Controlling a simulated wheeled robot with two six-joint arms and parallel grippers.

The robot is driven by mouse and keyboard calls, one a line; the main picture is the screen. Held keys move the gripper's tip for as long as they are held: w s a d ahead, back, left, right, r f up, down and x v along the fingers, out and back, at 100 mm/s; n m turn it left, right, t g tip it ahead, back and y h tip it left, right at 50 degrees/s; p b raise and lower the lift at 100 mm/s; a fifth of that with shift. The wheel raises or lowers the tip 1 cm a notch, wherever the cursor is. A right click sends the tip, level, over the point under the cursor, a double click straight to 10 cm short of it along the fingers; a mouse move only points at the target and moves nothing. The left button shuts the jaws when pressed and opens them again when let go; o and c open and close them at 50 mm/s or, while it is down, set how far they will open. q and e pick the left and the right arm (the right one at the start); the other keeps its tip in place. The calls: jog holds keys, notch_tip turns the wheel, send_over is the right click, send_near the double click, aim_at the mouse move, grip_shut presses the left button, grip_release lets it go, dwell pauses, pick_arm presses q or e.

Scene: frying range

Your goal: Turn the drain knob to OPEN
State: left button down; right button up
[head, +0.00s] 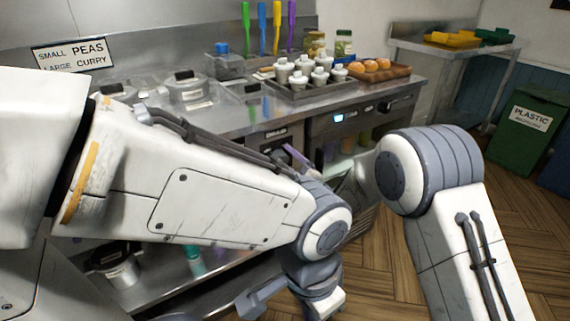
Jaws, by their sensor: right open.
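My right gripper (293,154) is in front of the steel front of the range, near a small dark label (276,133) with lettering too small to read. One pale lavender finger shows; the rest is partly hidden behind my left arm. It is open, with nothing seen in it. I cannot make out the drain knob; my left arm covers much of the front below the counter. My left gripper (260,297) is low at the bottom edge, only partly in frame, and its opening cannot be judged.
The steel counter holds lidded pans (187,87), a tray of white-capped bottles (303,86) and a wooden tray of buns (378,74). A lit display (340,117) is right of the label. A green bin (525,130) stands right. The wooden floor between is open.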

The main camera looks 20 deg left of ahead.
grip_shut()
jog(key=shift+m, duration=0.4)
jog(key=m, duration=0.3)
jog(key=shift+s+f, duration=0.1)
jog(key=m, duration=0.8)
jog(key=shift+m+g+p, duration=0.3)
jog(key=shift+m+p, duration=0.1)
jog(key=m+p, duration=0.1)
jog(key=m, duration=0.3)
jog(key=shift+s+m, duration=0.1)
jog(key=shift+m, duration=0.3)
